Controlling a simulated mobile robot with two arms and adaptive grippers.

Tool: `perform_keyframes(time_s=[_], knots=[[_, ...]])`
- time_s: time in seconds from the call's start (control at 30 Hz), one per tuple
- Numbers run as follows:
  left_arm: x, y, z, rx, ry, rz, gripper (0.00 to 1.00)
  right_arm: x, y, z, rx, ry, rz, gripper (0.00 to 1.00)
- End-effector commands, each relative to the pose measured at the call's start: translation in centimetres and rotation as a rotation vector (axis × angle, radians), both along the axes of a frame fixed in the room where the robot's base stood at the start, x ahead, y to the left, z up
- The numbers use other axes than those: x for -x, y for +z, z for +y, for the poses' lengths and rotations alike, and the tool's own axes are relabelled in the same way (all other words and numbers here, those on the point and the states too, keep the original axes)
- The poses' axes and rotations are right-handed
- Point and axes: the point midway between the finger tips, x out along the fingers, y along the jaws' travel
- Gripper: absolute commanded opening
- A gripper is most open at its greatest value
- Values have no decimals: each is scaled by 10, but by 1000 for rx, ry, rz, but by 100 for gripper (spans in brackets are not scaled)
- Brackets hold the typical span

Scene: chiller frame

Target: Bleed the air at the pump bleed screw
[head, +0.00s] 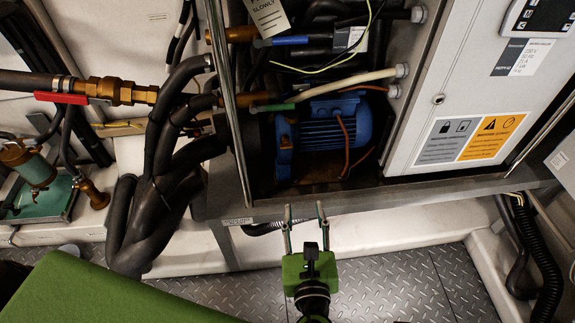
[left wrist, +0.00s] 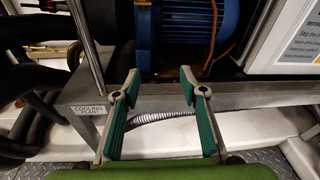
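The blue pump motor (head: 325,130) sits inside the open bay of the chiller frame, with fins along its body and an orange cable looping over it. It also shows at the top of the left wrist view (left wrist: 185,25). I cannot make out the bleed screw in either view. My left gripper (head: 305,213) is open and empty, in front of the frame's lower grey rail and below the motor. In the left wrist view its two green-padded fingers (left wrist: 160,84) stand well apart with nothing between them. My right gripper is not in view.
Black insulated hoses (head: 165,150) crowd the bay's left side. A grey cabinet (head: 465,90) with a warning label (head: 490,137) stands right. The grey rail (head: 400,196) crosses below the motor. A brass valve with a red handle (head: 62,98) is at left. Chequered floor lies in front.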

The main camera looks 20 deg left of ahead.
Motion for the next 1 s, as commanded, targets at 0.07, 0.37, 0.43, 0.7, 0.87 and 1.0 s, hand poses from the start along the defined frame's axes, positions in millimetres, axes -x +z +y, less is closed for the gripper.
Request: perform_keyframes(time_s=[0.07,0.37,0.43,0.7,0.87,1.0], knots=[[5,30,8,-76,35,-59,39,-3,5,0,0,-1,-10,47],[-2,67,25,-164,81,-109,39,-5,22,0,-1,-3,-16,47],[-13,67,29,-161,81,-110,39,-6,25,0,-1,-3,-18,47],[-67,67,52,-160,80,-110,39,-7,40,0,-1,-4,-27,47],[-93,66,63,-161,79,-108,39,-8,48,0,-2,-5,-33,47],[-108,65,69,-161,77,-107,39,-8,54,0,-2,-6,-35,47]])
